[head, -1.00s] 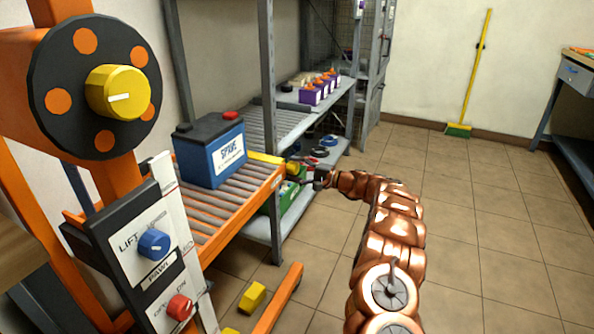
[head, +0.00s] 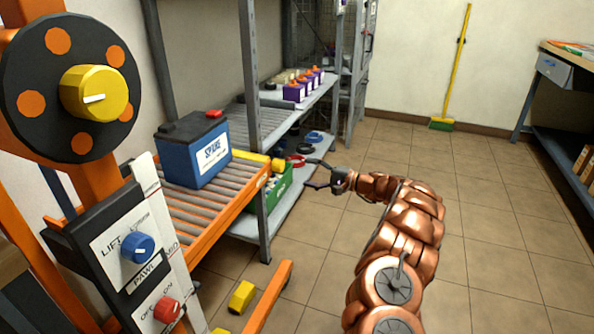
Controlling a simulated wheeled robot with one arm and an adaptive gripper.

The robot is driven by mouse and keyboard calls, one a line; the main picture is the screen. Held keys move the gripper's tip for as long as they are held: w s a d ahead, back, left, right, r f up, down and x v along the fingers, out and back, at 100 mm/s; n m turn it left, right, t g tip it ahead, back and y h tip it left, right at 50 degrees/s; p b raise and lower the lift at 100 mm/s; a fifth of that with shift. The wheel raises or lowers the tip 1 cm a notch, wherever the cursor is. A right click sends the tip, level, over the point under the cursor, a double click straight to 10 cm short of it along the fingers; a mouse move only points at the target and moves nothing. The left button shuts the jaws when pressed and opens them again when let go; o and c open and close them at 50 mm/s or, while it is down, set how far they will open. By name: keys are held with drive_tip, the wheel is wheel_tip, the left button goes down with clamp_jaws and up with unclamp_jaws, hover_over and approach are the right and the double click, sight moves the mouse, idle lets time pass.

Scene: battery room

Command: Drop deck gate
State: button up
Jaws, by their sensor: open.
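The deck gate appears to be the yellow bar (head: 250,157) at the far end of the orange roller deck (head: 222,238), beside the blue battery. Whether it is raised or lowered is hard to tell. A blue battery (head: 196,160) with a black top and a "SPARE" label sits on the rollers. My gripper (head: 305,173) is open and empty, to the right of the yellow bar and apart from it. Its two dark fingers point left toward the bar and the shelf.
A grey rack (head: 252,120) stands behind the deck, with purple-and-orange items (head: 308,80) on its shelf and a green crate (head: 268,190) below. A panel (head: 138,248) with lift and on/off knobs stands at left. The tiled floor is clear at right.

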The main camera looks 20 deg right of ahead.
drive_tip(key=shift+v, duration=0.95)
